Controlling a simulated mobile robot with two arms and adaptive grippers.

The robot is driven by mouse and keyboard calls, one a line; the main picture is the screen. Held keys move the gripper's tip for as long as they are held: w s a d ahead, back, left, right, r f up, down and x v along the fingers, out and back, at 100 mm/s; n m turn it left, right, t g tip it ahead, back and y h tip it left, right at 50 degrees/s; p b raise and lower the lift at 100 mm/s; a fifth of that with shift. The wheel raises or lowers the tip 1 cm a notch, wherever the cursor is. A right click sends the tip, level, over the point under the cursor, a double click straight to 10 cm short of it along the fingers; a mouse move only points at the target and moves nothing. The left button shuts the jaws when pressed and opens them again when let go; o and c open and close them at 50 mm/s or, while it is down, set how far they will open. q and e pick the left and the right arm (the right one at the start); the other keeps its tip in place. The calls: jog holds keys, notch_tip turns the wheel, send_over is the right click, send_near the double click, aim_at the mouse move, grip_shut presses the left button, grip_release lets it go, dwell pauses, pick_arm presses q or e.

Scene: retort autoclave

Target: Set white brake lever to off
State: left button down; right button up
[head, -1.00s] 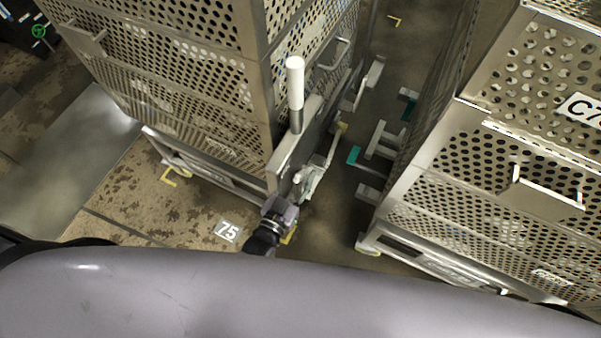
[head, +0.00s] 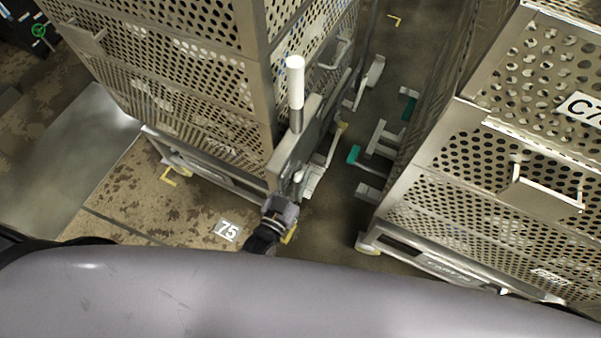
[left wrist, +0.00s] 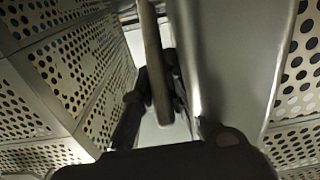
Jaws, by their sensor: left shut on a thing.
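An upright lever with a white grip (head: 295,75) and a grey shaft stands at the near corner of the left perforated cart (head: 200,110), beside a metal plate (head: 290,150). Its grip is free. My left gripper (head: 283,207) is low at this corner, below the plate, next to a small white part (head: 298,177). I cannot tell whether this bar belongs to the lever. My right gripper is not in view.
A second perforated cart (head: 500,150) stands on the right, with a narrow floor gap (head: 335,215) between the carts. Teal and pale floor parts (head: 375,145) lie in that gap. A "75" floor label (head: 227,231) is left of my gripper.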

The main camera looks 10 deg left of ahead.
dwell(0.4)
pick_arm(q)
jog(key=shift+r+p, duration=0.15)
jog(key=shift+p, duration=0.15)
jog(key=g+p, duration=0.1)
jog(key=p, duration=0.1)
jog(key=w+r+g+p, duration=0.1)
jog(key=p, duration=0.2)
jog(key=shift+w+d+r+y, duration=0.1)
jog(key=shift+d+r+y, duration=0.1)
jog(key=shift+y, duration=0.1)
jog(key=shift+w+f+g+p, duration=0.25)
jog(key=shift+g+p, duration=0.15)
jog(key=shift+p, duration=0.2)
jog(key=shift+d, duration=0.1)
jog(key=c, duration=1.6)
grip_release()
